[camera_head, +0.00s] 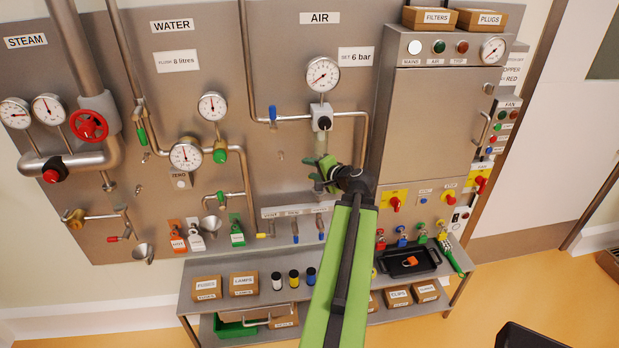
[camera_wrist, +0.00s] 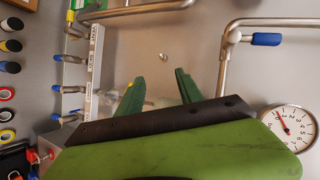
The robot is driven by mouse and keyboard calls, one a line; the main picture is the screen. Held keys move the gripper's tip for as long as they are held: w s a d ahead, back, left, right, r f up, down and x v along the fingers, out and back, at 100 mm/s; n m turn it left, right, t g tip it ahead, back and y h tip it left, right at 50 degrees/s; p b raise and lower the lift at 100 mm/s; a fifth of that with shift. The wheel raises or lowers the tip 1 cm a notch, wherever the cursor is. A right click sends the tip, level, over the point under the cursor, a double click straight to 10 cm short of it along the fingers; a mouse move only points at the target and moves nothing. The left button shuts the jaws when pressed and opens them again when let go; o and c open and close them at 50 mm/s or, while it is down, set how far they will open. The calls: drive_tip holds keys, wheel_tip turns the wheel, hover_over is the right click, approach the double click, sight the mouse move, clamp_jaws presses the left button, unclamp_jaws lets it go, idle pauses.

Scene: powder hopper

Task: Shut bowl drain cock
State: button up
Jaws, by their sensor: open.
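On the AIR panel in the head view, a grey filter-regulator block (camera_head: 322,116) hangs under a round gauge (camera_head: 322,75). A pale, see-through bowl (camera_head: 321,144) shows below the block. My gripper (camera_head: 326,166) is at the bowl's lower end and covers much of that area. The bowl drain cock cannot be made out there. In the wrist view my gripper's two green fingers (camera_wrist: 160,84) stand apart. A pale, blurred shape shows between them, partly hidden by the dark gripper body. I cannot tell whether the fingers touch it.
A blue-handled valve (camera_head: 273,114) is on the pipe to the left; it also shows in the wrist view (camera_wrist: 266,39). A labelled rail (camera_head: 298,210) with several small cocks lies below. A steel cabinet (camera_head: 437,120) stands close on the right. A shelf (camera_head: 262,298) runs underneath.

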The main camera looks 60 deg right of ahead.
drive_tip(key=s+d+f+m+t+h+b, duration=0.1)
drive_tip(key=s+d+f+m+t+b, duration=0.2)
drive_tip(key=f+b, duration=0.45)
drive_tip(key=s+d+f+m+t+b, duration=0.15)
drive_tip(key=s+f+m+b, duration=0.3)
drive_tip(key=b, duration=0.65)
drive_tip(key=d+x, duration=0.1)
drive_tip(key=x, duration=1.7)
drive_tip(key=shift+f, duration=0.55)
drive_tip(key=shift+s+g, duration=0.15)
drive_tip(key=shift+g, duration=0.1)
clamp_jaws()
